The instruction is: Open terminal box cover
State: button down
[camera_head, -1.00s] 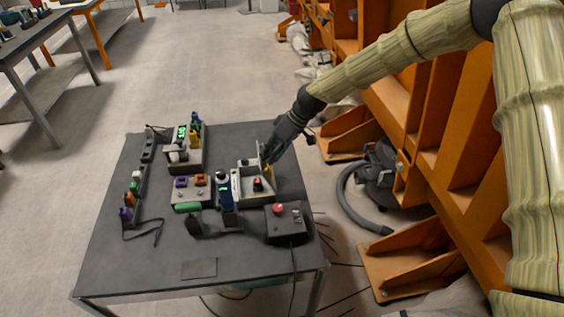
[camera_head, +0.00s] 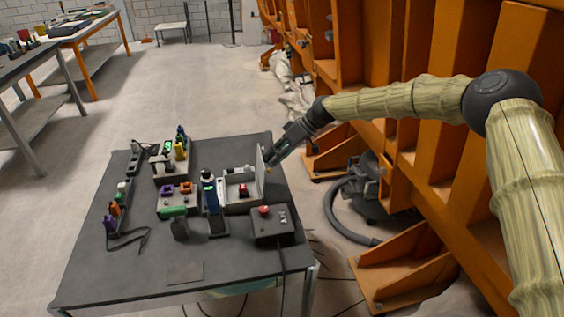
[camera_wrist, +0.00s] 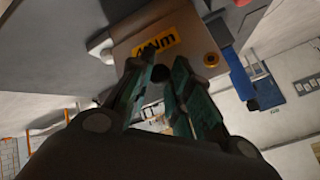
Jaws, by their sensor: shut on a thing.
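The terminal box (camera_head: 231,206) is a light grey open box on the dark table, right of the middle. A red part shows inside it. Its pale cover (camera_head: 260,175) stands raised along the box's right side. My gripper (camera_head: 267,160) reaches in from the right and is at the upper part of the cover. In the wrist view the fingers (camera_wrist: 160,74) close in at a panel with a yellow torque label (camera_wrist: 156,43) and a brass screw (camera_wrist: 212,59). My gripper is shut on the cover; the exact contact is partly hidden by the fingers.
A box with a red button (camera_head: 272,226) stands in front of the terminal box. A blue upright part (camera_head: 212,212) and a socket block (camera_head: 177,200) are to the left. Orange steel frames (camera_head: 400,255) stand right of the table. The table's front is mostly clear.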

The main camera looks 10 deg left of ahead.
jog(key=shift+s+f, duration=0.25)
jog(key=shift+f, duration=0.35)
jog(key=shift+s+f, duration=0.25)
jog(key=shift+f, duration=0.3)
jog(key=c, duration=1.6)
grip_release()
jog(key=o, duration=0.3)
jog(key=shift+w+a+f, duration=0.1)
jog(key=shift+f, duration=0.05)
jog(key=v, duration=1.3)
jog(key=shift+w+a+f, duration=0.1)
jog(key=shift+w, duration=0.15)
